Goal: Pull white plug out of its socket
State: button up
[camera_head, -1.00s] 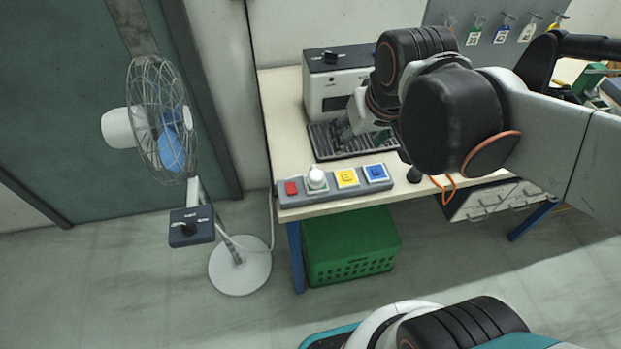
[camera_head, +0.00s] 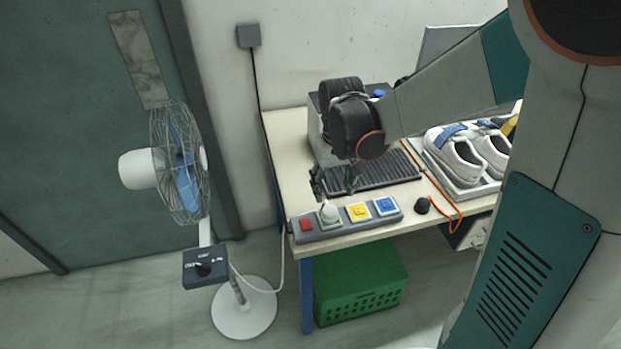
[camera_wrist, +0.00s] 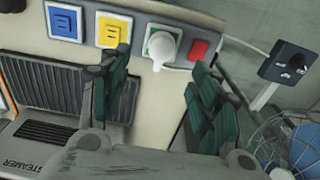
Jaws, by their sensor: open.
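The white plug (camera_head: 328,211) sits in its green-edged socket on the grey power strip (camera_head: 348,221) at the table's front edge. In the wrist view the plug (camera_wrist: 161,46) shows as a round white body, with the strip (camera_wrist: 138,33) running behind it. My gripper (camera_head: 334,184) is open just above and behind the plug in the head view. In the wrist view the dark green fingers of my gripper (camera_wrist: 152,75) are spread apart, with the plug beyond the gap between them. Nothing is between the fingers, and I see no contact with the plug.
A red switch (camera_head: 306,224) lies left of the plug; a yellow socket cover (camera_head: 358,212) and a blue one (camera_head: 385,206) lie right. The ribbed steamer tray (camera_head: 385,171) is behind. A fan (camera_head: 178,168) stands left, a green crate (camera_head: 362,284) below. White shoes (camera_head: 458,156) stand right.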

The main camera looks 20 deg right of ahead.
aim_at(330, 209)
jog(key=shift+w+a+f, duration=0.15)
jog(key=shift+f, duration=0.35)
jog(key=shift+f, duration=0.1)
notch_tip(330, 209, down, 9)
jog(key=b, duration=0.7)
dwell(1.1)
grip_shut()
jog(key=shift+r, duration=0.2)
jog(key=shift+r, duration=0.1)
